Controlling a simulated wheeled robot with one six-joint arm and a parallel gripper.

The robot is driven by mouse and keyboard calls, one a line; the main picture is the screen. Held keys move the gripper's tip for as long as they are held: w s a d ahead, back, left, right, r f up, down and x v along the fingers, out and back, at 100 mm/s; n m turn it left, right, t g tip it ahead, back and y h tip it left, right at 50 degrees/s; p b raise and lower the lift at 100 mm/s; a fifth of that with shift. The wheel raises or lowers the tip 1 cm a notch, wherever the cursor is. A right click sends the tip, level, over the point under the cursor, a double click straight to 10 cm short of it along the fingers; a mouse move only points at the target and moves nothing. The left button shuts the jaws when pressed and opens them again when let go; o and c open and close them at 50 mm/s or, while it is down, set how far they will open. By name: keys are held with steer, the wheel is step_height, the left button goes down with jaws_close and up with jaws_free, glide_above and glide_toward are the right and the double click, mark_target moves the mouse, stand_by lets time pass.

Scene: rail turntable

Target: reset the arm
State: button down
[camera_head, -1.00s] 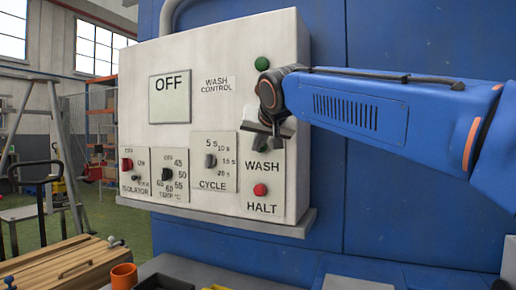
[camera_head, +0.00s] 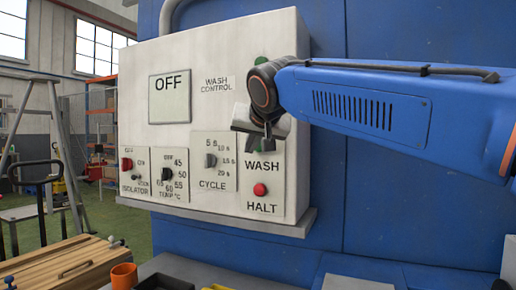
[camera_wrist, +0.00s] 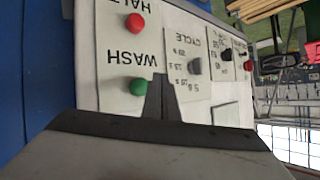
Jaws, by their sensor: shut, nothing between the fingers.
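My gripper (camera_head: 268,142) is shut and empty, in front of the right part of the white wash control panel (camera_head: 220,95). In the wrist view its closed fingers (camera_wrist: 160,88) point at the panel, beside the green WASH button (camera_wrist: 137,87). I cannot tell the exact gap to the panel. In the head view the gripper hides the WASH button. The red HALT button (camera_head: 260,190) is clear below it and also shows in the wrist view (camera_wrist: 135,22). The panel's display (camera_head: 170,97) reads OFF.
A green lamp (camera_head: 262,61) at the panel's upper right is partly covered by my arm. The cycle (camera_head: 210,161), temperature (camera_head: 168,174) and isolator (camera_head: 127,164) controls line the lower panel.

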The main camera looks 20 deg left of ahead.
stand_by(0.3)
steer(key=s+d+f+m+g+h, duration=0.15)
steer(key=d+f, duration=0.45)
steer(key=d, duration=0.6)
steer(key=s+d+f+h, duration=0.1)
steer(key=d+f+h, duration=0.1)
steer(key=d+f, duration=0.75)
steer(key=s+d+f+m+g+h, duration=0.15)
steer(key=d+f, duration=0.25)
steer(key=d, duration=1.1)
steer(key=s+d+f+g+h, duration=0.1)
steer(key=s+d+f, duration=0.8)
steer(key=s+f, duration=0.2)
steer(key=s+d+f+m+g, duration=0.1)
steer(key=s+d+f, duration=0.8)
steer(key=s+f, duration=0.3)
step_height(320, 180, down, 4)
steer(key=shift+s+r+g+h, duration=0.2)
steer(key=shift+r+g+h, duration=0.1)
steer(key=shift+h, duration=0.1)
